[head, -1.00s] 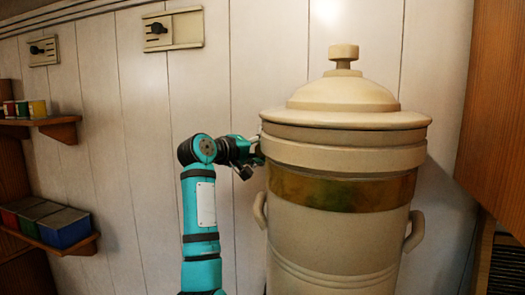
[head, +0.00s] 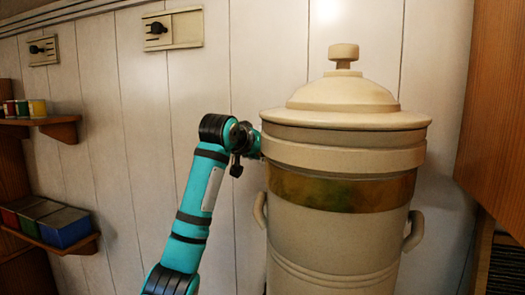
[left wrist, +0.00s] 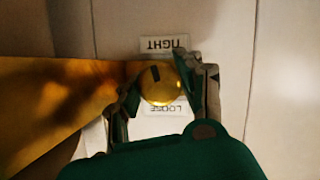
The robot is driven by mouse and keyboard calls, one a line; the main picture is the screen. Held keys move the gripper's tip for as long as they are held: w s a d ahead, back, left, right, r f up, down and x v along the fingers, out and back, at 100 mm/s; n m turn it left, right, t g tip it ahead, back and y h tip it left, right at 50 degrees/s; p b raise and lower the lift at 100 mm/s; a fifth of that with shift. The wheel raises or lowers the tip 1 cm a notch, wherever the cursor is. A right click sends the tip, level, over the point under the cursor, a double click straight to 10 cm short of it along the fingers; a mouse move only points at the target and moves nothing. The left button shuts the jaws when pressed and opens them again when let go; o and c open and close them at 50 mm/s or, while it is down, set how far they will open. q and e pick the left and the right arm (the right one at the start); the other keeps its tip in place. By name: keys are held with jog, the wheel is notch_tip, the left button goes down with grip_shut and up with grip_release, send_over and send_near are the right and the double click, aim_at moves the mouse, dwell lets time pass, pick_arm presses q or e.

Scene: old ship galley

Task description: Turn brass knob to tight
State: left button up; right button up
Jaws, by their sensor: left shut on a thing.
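The brass knob (left wrist: 163,88) shows in the left wrist view, round and shiny, with a short dark mark near its upper edge, slightly left of centre. A label reading TIGHT (left wrist: 164,44), upside down in this view, is above it. A label reading LOOSE (left wrist: 166,108) is below, partly covered by the knob. My left gripper (left wrist: 158,76) is shut on the knob, one finger on each side. The mark points up, near the TIGHT label. In the head view, the knob and my left fingers are hidden behind the urn. My right gripper is not in view.
A large cream urn (head: 335,235) with a lid and brass band (head: 340,190) stands right of my left arm. The brass band (left wrist: 60,95) also fills the left of the wrist view. Shelves (head: 45,124) hold tins at far left. A wooden cabinet (head: 500,120) is at right.

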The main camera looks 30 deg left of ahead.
pick_arm(q)
jog(key=shift+f+m+y, duration=0.1)
jog(key=shift+m+y, duration=0.5)
jog(key=shift+m, duration=0.3)
jog(key=o, duration=1.2)
jog(key=v, duration=0.7)
jog(key=shift+s+d+r, duration=0.1)
jog(key=shift+s+r, duration=0.05)
jog(key=shift+r, duration=0.1)
